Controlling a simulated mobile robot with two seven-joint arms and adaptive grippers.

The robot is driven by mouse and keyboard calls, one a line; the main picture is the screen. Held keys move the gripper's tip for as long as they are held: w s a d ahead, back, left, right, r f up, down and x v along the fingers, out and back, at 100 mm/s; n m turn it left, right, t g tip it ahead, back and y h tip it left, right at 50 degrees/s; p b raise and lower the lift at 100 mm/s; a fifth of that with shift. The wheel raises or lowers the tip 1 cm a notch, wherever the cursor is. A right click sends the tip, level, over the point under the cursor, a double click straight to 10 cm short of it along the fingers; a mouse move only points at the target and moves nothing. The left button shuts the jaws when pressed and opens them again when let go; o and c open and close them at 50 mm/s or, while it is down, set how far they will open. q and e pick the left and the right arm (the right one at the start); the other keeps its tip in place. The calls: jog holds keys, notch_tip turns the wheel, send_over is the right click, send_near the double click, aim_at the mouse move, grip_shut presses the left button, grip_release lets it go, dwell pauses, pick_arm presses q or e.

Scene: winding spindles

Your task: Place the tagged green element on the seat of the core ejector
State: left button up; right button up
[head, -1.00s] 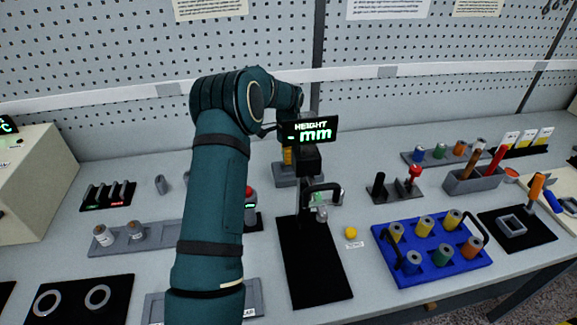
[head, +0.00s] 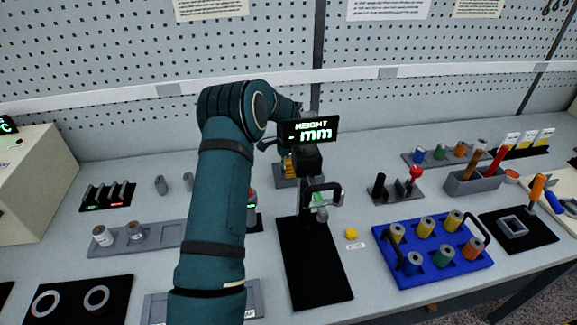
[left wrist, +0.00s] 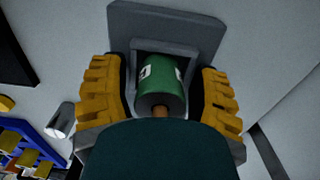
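The green element (left wrist: 166,82), a cylinder with white tags and a brown end, shows in the left wrist view. It lies at a square recess in a grey block (left wrist: 180,22), apparently the core ejector's seat; I cannot tell whether it rests fully on it. My left gripper (left wrist: 162,95) has its yellow fingers on both sides of the element, with gaps visible, so it looks open around it. In the head view my left gripper (head: 288,166) is mostly hidden behind the height display, at a grey block (head: 285,183). My right gripper is not in view.
The height gauge with its display (head: 311,131) and black mat (head: 314,275) stands just in front of the hand. A blue rack (head: 425,281) holds several spools at right. A small yellow piece (head: 351,234) lies between them. Stands and trays fill the left.

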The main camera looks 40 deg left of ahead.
pick_arm(q)
jog(key=shift+r, duration=0.1)
notch_tip(320, 180, up, 12)
jog(key=p, duration=0.1)
dwell(0.4)
dwell(0.4)
